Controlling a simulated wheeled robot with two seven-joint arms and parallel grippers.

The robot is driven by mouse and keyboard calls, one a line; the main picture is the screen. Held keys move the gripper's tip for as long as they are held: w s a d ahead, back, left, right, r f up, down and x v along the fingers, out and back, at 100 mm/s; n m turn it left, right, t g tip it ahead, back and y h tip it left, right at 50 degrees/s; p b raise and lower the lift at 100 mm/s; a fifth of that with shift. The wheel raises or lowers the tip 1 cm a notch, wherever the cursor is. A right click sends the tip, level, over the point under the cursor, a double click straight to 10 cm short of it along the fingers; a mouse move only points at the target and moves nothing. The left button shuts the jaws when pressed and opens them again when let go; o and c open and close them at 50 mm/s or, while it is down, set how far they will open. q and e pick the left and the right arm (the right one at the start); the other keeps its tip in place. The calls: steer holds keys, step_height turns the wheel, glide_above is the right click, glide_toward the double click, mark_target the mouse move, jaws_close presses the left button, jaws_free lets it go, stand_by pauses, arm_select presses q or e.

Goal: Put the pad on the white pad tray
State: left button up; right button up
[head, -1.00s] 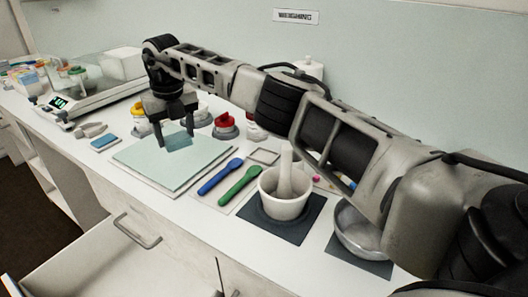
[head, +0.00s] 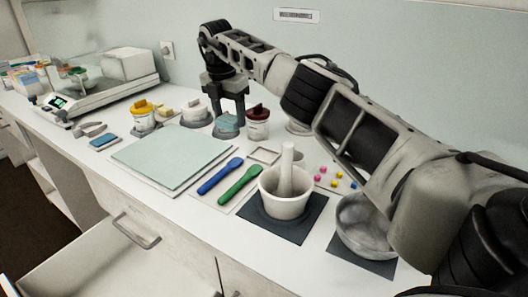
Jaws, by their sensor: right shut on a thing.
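My right gripper (head: 227,113) is shut on a small light-blue pad (head: 227,123) and holds it up at the back of the counter, in front of a jar it mostly hides. A small white square tray (head: 278,151), probably the white pad tray, lies right of and nearer than the held pad and looks empty. My left gripper is not in view.
A pale green glass slab (head: 172,158) lies left of the blue spatula (head: 219,177) and green spatula (head: 240,186). A dark-red-lidded jar (head: 258,124) stands close right of the gripper. A white mortar (head: 285,201) with pestle and a metal bowl (head: 363,230) stand further right.

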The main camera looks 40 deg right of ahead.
steer(key=s+d+f, duration=0.1)
steer(key=d+f, duration=0.1)
steer(key=s+d+f+p, duration=0.1)
steer(key=d+f, duration=0.1)
steer(key=s+d+f, duration=0.1)
steer(key=d+f, duration=0.1)
steer(key=shift+s+d, duration=0.35)
steer(key=shift+d, duration=0.05)
steer(key=shift+s+d+f+p, duration=0.35)
steer(key=shift+d+f, duration=0.1)
steer(key=shift+f, duration=0.2)
step_height(320, 180, down, 4)
steer(key=shift+d+r, duration=0.15)
steer(key=shift+r, duration=0.1)
steer(key=o, duration=1)
steer(key=shift+o, duration=0.2)
steer(key=shift+r, duration=0.15)
step_height(320, 180, up, 12)
steer(key=a, duration=0.1)
steer(key=shift+s+a+b, duration=0.2)
steer(key=shift+a+b, duration=0.05)
steer(key=shift+b, duration=0.1)
